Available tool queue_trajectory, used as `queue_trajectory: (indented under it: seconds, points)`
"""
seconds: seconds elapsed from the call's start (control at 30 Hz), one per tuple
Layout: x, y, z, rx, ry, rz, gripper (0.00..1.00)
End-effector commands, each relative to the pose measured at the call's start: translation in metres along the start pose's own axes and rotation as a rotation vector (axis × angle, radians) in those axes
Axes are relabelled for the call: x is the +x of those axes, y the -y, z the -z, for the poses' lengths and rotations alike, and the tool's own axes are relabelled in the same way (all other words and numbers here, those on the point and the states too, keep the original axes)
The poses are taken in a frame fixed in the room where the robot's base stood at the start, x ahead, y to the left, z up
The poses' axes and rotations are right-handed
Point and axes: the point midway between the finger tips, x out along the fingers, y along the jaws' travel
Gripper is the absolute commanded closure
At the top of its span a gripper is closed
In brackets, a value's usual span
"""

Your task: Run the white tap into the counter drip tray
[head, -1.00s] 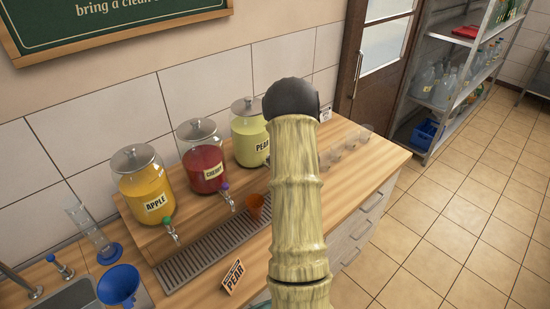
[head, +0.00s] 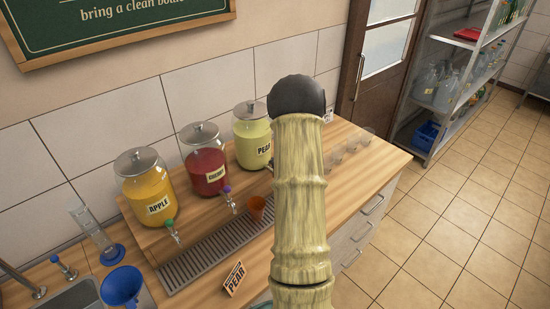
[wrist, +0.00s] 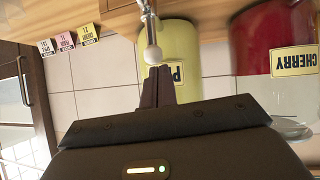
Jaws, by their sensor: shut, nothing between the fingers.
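The white tap (wrist: 153,54), a pale round knob on a metal stem, is at top centre in the wrist view, in front of the yellow-green PEAR jar (wrist: 171,38). My gripper (wrist: 158,72) is shut and empty, its fingertips right by the knob; I cannot tell whether they touch it. In the head view the PEAR jar (head: 253,136) stands at the back of the counter, and my arm hides the gripper and most of the white tap. The counter drip tray (head: 205,253) is a grey slatted strip in front of the jars, its right end behind my arm.
The CHERRY jar (head: 206,162) with a purple tap and the APPLE jar (head: 147,190) with a green tap stand to the left.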

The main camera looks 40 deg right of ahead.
Motion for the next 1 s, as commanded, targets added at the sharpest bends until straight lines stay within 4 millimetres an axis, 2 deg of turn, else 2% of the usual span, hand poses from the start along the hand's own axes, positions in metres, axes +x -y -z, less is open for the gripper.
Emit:
queue_trajectory:
  seconds: [0.17,0.6,0.73,1.0]
  points:
    - [-0.027,-0.002,-0.011,0.003,-0.003,-0.008,1.00]
    - [-0.095,0.006,-0.031,-0.006,-0.004,0.007,1.00]
    - [-0.103,0.007,-0.033,-0.007,-0.003,0.008,1.00]
    - [-0.105,0.005,-0.034,-0.004,-0.002,0.005,1.00]
